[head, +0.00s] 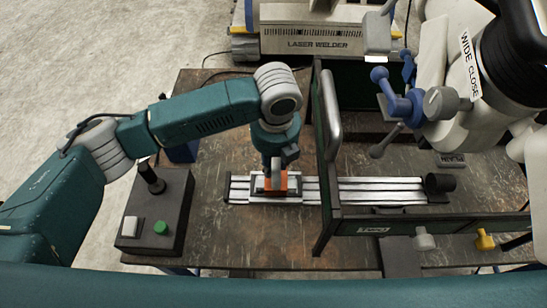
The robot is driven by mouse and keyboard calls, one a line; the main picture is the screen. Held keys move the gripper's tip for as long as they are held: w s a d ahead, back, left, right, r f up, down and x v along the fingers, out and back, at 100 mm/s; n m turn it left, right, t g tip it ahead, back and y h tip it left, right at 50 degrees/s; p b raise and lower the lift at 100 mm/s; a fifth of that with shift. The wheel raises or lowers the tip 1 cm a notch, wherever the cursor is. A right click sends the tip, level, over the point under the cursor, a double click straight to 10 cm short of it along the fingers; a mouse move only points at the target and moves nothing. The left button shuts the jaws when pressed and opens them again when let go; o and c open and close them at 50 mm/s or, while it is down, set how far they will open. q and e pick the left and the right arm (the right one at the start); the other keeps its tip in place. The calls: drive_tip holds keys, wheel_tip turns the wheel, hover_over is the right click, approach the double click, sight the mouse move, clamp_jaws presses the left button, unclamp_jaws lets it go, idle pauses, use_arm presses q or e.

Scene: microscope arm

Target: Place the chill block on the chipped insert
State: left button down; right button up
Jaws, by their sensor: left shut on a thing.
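My left gripper (274,172) points down over the left half of a silver rail fixture (345,190). It is shut on an orange block, which I take to be the chill block (270,184). The block is at or just above a pale carriage (290,198) on the rail; whether it touches cannot be told from above. I cannot make out the chipped insert; the block and gripper may hide it. My right gripper is not in view.
A dark framed panel with a grey handle (331,115) stands just right of the block. A microscope arm (455,120) with blue knobs hangs at the right. A control box (155,218) is at the left. The laser welder (330,35) stands behind.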

use_arm(q)
drive_tip(key=shift+r, duration=0.15)
drive_tip(key=c, duration=1.7)
unclamp_jaws()
drive_tip(key=shift+f, duration=0.2)
drive_tip(key=shift+c, duration=0.2)
drive_tip(key=o, duration=0.4)
drive_tip(key=shift+s, duration=0.1)
drive_tip(key=shift+r, duration=0.5)
drive_tip(key=r, duration=0.3)
drive_tip(key=s+r+b, duration=0.1)
drive_tip(key=r, duration=0.3)
drive_tip(key=r+b, duration=0.1)
drive_tip(key=r, duration=0.3)
drive_tip(key=shift+s+d+r, duration=0.1)
drive_tip(key=shift+s+d, duration=0.05)
